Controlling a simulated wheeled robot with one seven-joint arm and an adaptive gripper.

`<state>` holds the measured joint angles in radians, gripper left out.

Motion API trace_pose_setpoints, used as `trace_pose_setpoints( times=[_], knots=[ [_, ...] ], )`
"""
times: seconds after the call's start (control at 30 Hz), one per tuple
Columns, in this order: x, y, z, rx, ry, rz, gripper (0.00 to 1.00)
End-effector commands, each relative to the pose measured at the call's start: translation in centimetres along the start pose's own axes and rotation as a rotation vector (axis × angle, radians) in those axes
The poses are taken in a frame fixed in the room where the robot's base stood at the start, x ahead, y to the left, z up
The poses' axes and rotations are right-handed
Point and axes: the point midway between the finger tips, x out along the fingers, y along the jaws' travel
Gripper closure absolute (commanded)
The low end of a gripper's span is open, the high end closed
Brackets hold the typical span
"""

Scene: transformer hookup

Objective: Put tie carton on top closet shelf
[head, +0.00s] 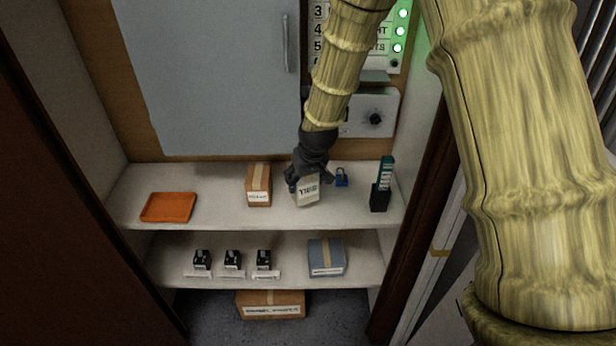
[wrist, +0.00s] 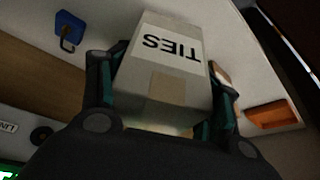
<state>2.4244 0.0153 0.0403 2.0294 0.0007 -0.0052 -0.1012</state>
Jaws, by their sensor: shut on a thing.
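The tie carton is a pale grey-white box with a "TIES" label; it shows in the head view (head: 307,190) and large in the wrist view (wrist: 165,75). My gripper (head: 307,182) is shut on the carton, with one finger on each side of it in the wrist view (wrist: 160,100). The carton is at the upper closet shelf (head: 220,213), between a brown carton and a blue padlock. Whether its bottom touches the shelf I cannot tell.
On the upper shelf stand an orange tray (head: 168,207), a brown carton (head: 259,185), a blue padlock (head: 341,177) and a dark holder with a green item (head: 381,186). The lower shelf holds several small black items and a grey-blue box (head: 327,257). Another carton (head: 270,304) is on the floor.

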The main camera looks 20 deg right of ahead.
Motion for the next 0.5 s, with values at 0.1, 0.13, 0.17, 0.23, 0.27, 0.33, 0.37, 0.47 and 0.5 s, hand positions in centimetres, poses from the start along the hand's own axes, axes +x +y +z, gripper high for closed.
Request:
trace_pose_setpoints(
  times=[0.1, 0.13, 0.17, 0.23, 0.27, 0.33, 0.37, 0.47, 0.5],
  knots=[
    [0.7, 1.5, -1.5, 0.003, 0.001, -0.001, 0.63],
    [0.9, 1.8, -1.9, 0.003, 0.002, -0.001, 0.63],
    [1.0, 2.0, -2.1, 0.002, 0.001, -0.001, 0.63],
    [1.3, 2.5, -2.5, 0.002, 0.001, -0.001, 0.63],
    [1.4, 2.6, -2.6, 0.002, 0.000, -0.001, 0.63],
    [1.6, 2.9, -2.8, 0.001, 0.000, -0.001, 0.63],
    [1.6, 2.9, -2.8, 0.001, 0.000, -0.001, 0.63],
    [2.0, 3.0, -2.7, 0.000, -0.001, -0.001, 0.63],
    [2.2, 3.0, -2.6, 0.000, -0.001, -0.001, 0.63]
  ],
)
